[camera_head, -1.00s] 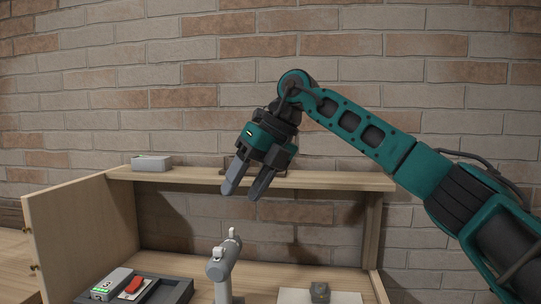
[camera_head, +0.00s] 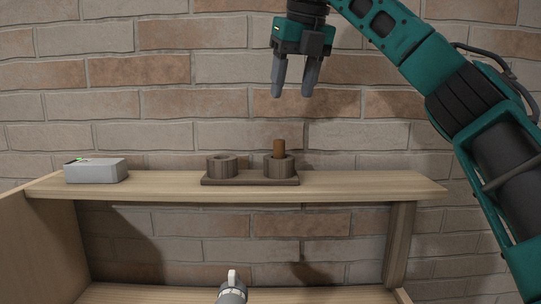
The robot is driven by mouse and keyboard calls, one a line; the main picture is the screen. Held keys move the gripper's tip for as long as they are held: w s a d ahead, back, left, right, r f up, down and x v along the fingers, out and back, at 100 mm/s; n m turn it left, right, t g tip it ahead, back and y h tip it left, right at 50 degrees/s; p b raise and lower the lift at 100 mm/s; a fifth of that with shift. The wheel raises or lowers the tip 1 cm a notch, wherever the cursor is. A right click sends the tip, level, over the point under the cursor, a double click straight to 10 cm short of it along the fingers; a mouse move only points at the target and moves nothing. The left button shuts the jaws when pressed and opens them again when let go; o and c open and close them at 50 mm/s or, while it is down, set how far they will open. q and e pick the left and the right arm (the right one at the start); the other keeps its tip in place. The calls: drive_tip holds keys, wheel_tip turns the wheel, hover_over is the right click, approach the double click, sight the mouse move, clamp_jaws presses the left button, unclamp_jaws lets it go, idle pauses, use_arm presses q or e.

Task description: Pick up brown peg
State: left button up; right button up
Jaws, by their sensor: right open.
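The brown peg (camera_head: 279,148) stands upright in the right cup of a dark wooden two-cup holder (camera_head: 250,181) on the shelf top. Only its upper part shows above the cup rim. The left cup (camera_head: 222,167) shows no peg above its rim. My right gripper (camera_head: 291,93) is open and empty, fingers pointing down. In the picture it is above the peg and a little to its right, with a clear gap between. My left gripper is not in view.
The wooden shelf (camera_head: 370,186) holds a grey box (camera_head: 96,171) at its left end. A brick wall (camera_head: 150,100) stands behind. The shelf's right part is clear. A grey device with a white tip (camera_head: 232,288) shows at the bottom centre.

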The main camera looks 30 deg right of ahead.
hover_over(280, 140)
drive_tip(key=s, duration=0.3)
wheel_tip(280, 140, down, 6)
drive_tip(key=shift+w+b+x, duration=0.15)
drive_tip(key=shift+x, duration=1.25)
drive_tip(key=shift+w+b+x, duration=0.15)
drive_tip(key=shift+x, duration=1.3)
drive_tip(key=shift+a+r, duration=0.1)
drive_tip(key=shift+a, duration=0.1)
drive_tip(key=shift+c, duration=0.3)
clamp_jaws()
